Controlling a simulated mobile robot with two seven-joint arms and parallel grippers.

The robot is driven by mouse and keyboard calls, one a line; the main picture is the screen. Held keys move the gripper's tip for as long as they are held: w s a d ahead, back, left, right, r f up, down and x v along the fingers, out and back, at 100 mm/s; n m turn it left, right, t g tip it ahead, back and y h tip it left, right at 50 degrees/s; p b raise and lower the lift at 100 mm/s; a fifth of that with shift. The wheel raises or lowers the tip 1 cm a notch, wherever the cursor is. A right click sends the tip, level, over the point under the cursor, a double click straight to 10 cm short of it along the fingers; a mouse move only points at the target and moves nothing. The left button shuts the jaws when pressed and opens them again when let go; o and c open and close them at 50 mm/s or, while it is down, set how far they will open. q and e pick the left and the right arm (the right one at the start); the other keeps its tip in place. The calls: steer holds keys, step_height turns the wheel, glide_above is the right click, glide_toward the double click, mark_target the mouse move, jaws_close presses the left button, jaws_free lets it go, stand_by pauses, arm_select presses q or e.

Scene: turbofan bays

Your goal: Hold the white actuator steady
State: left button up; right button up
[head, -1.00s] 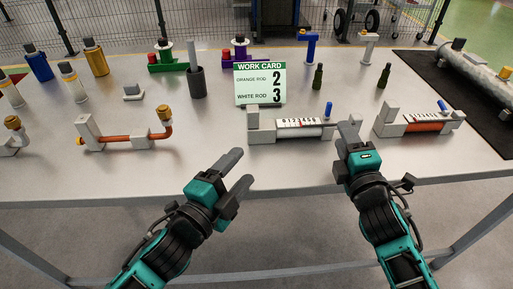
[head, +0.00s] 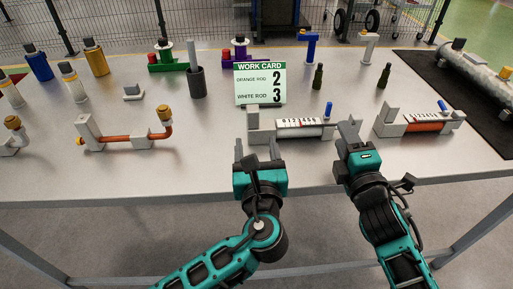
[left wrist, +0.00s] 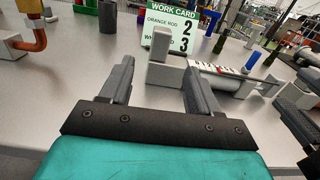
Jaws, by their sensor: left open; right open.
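The white actuator (head: 300,127) lies on the table below the work card. It has a numbered scale, a grey end block (head: 253,121) at its left and a blue lever (head: 328,111) at its right. My left gripper (head: 258,149) is open and empty, just in front of the left end block. In the left wrist view that block (left wrist: 160,72) shows between and beyond the two fingers (left wrist: 158,75), apart from them. My right gripper (head: 347,131) is open at the actuator's right end; whether it touches is unclear.
The work card (head: 260,85) stands behind, reading orange rod 2, white rod 3. An orange actuator (head: 424,124) lies to the right. A bent orange pipe (head: 130,138) in grey blocks lies left.

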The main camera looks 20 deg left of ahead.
mark_target(252, 112)
arm_select(q)
steer(key=x, duration=1.3)
steer(key=shift+c, duration=0.2)
steer(key=shift+s, duration=0.1)
jaws_close()
arm_select(e)
steer(key=c, duration=0.4)
steer(key=shift+r+n, duration=0.3)
steer(key=shift+n, duration=0.1)
steer(key=shift+c, duration=0.8)
steer(key=r+n, duration=0.1)
steer(key=n, duration=0.1)
steer(key=s+r+n+g, duration=0.1)
steer(key=n, duration=0.2)
steer(key=r+n, duration=0.1)
steer(key=n, duration=0.1)
steer(key=shift+s+a+r, duration=0.15)
steer(key=shift+s+r, duration=0.1)
jaws_close()
steer(key=s+n, duration=0.1)
steer(key=n, duration=0.2)
steer(key=s+d+n+g, duration=0.1)
steer(key=n, duration=0.2)
steer(key=s+d+n+g+h, duration=0.1)
steer(key=n, duration=0.1)
steer(key=shift+s+d+f+n, duration=0.15)
steer(key=shift+s+n, duration=0.2)
steer(key=shift+n, duration=0.05)
